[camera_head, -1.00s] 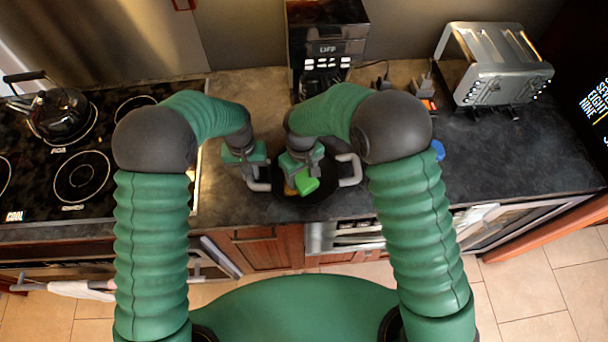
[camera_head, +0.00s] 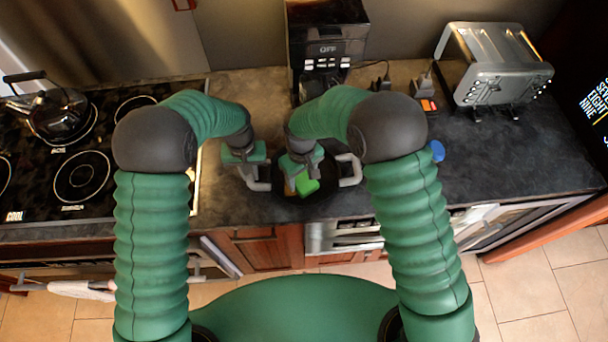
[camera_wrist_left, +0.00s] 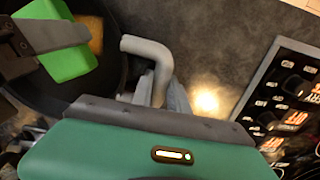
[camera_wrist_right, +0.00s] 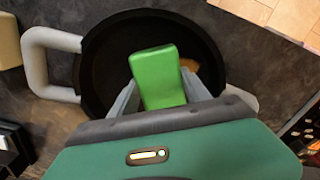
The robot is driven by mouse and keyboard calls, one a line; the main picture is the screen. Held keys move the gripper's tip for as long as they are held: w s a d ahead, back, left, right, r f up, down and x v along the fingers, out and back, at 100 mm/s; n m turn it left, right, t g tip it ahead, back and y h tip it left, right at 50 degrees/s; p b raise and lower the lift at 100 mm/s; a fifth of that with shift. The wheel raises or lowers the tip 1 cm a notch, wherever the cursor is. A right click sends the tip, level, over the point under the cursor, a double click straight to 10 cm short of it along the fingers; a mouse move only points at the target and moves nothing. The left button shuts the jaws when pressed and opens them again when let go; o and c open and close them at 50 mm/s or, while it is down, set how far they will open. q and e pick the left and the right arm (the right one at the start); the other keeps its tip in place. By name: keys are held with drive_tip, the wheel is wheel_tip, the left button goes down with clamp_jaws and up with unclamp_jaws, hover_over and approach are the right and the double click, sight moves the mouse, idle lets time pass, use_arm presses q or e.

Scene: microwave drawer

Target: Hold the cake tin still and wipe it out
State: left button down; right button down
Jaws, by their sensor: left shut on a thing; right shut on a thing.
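The cake tin (camera_head: 323,191) is a round black pan with two pale grey handles, on the dark counter. My left gripper (camera_head: 257,181) is shut on its left handle, which also shows in the left wrist view (camera_wrist_left: 150,50). My right gripper (camera_head: 301,176) is shut on a green sponge (camera_head: 307,187). The sponge is inside the tin's outline, low over the floor; the right wrist view (camera_wrist_right: 158,75) does not show clearly whether it touches. A brownish-orange patch (camera_wrist_right: 190,66) shows in the tin beside the sponge, partly hidden by it.
A coffee machine (camera_head: 327,45) stands behind the tin. A silver toaster (camera_head: 495,65) is at the back right. A hob with a kettle (camera_head: 62,112) is on the left. A small blue object (camera_head: 438,150) lies right of the tin. The counter further right is clear.

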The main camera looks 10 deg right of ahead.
drive_tip(key=shift+f, duration=0.1)
drive_tip(key=shift+a, duration=1.2)
use_arm(q)
drive_tip(key=shift+a, duration=0.15)
use_arm(e)
drive_tip(key=shift+d+f, duration=0.2)
drive_tip(key=shift+d, duration=1.05)
drive_tip(key=shift+s+a, duration=0.1)
drive_tip(key=shift+a, duration=0.25)
use_arm(q)
drive_tip(key=shift+d, duration=0.35)
use_arm(e)
drive_tip(key=shift+a, duration=0.8)
use_arm(q)
drive_tip(key=shift+a, duration=0.3)
use_arm(e)
drive_tip(key=shift+d+r, duration=0.15)
drive_tip(key=shift+d, duration=0.45)
use_arm(q)
drive_tip(key=shift+d, duration=0.1)
use_arm(e)
drive_tip(key=shift+d, duration=0.4)
use_arm(q)
drive_tip(key=shift+d, duration=0.15)
use_arm(e)
drive_tip(key=shift+a, duration=1.15)
